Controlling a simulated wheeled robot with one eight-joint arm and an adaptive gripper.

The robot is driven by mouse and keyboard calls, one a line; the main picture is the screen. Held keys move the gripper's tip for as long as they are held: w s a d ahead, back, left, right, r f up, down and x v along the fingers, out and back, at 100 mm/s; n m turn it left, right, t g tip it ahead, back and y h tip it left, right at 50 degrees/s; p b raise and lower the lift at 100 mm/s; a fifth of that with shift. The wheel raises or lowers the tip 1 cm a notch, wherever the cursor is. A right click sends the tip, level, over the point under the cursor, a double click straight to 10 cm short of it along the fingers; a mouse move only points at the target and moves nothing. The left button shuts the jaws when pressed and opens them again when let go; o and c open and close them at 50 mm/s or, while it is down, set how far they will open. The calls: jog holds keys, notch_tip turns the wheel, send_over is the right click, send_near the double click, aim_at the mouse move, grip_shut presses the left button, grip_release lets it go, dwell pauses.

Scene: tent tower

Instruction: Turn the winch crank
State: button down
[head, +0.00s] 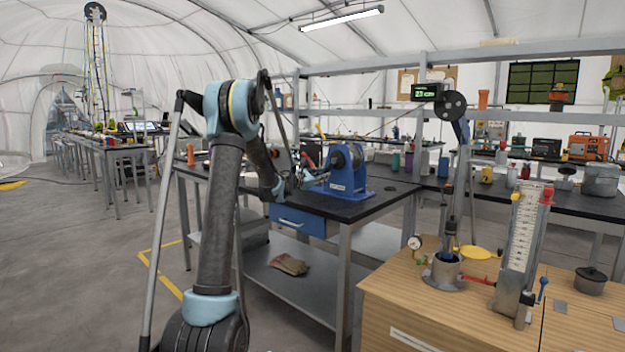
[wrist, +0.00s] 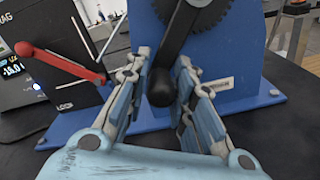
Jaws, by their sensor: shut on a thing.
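The blue winch (head: 345,175) stands on the dark bench top, with a drum and gear on its frame. In the wrist view its blue side plate (wrist: 225,75) fills the middle, with a dark gear at the top. The black crank arm (wrist: 180,35) hangs down from the gear and ends in a dark rounded knob (wrist: 161,88). My gripper (wrist: 162,85) has its two fingers on either side of the knob, shut on it. In the head view my gripper (head: 290,183) is at the winch's left side, small and partly hidden by my arm.
A lever with a red grip (wrist: 60,65) sticks out close to my left finger in the wrist view, beside a box with a lit display (wrist: 12,68). A blue drawer (head: 298,220) hangs under the bench (head: 385,203). A wooden cabinet (head: 450,310) stands at right.

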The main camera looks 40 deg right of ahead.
jog(key=shift+w, duration=0.1)
jog(key=c, duration=1.4)
grip_release()
jog(key=shift+c, duration=0.2)
jog(key=s+a, duration=0.1)
jog(key=a, duration=1.1)
jog(key=shift+s, duration=0.3)
